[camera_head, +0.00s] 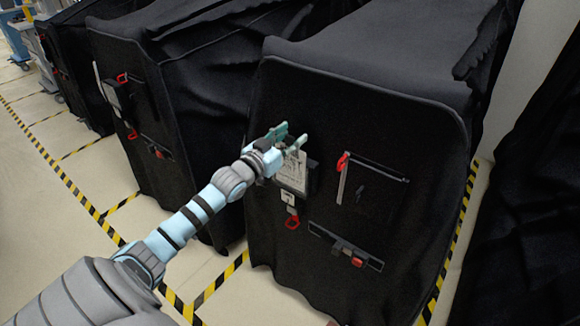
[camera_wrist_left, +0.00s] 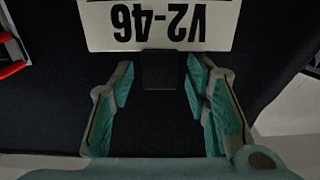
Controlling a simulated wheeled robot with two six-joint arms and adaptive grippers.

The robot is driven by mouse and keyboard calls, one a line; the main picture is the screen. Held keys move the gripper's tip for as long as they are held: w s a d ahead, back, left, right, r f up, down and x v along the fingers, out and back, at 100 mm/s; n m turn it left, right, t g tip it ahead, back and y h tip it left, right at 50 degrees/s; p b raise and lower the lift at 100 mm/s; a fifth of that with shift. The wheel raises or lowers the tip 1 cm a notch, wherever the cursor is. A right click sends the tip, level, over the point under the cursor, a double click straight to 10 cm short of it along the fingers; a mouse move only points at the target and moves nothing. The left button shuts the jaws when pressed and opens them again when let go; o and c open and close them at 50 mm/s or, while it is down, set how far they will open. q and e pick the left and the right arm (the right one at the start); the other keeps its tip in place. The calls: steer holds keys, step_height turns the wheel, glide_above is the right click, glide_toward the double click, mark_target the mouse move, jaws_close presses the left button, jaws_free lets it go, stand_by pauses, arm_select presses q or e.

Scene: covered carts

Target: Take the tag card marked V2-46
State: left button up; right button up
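The white tag card marked V2-46 (camera_wrist_left: 160,24) shows upside down at the top of the left wrist view, cut off by the frame edge. In the head view a pale card (camera_head: 292,174) hangs on the front of the nearest black-covered cart (camera_head: 370,100), partly behind my gripper. My left gripper (camera_head: 291,134) is open at the card's upper part. In the left wrist view its two fingers stand apart with a small dark block (camera_wrist_left: 161,70) between them, touching the card's edge in the picture. I cannot tell whether the fingers touch it. My right gripper is not in view.
A red-ended holder (camera_head: 343,162) and a slotted dark bar (camera_head: 345,247) sit to the right on the same cover. A red hook (camera_head: 292,223) hangs below the card. Another covered cart (camera_head: 185,80) stands to the left. Striped floor tape (camera_head: 95,212) borders open floor.

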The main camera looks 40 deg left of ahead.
arm_select(q)
jaws_close()
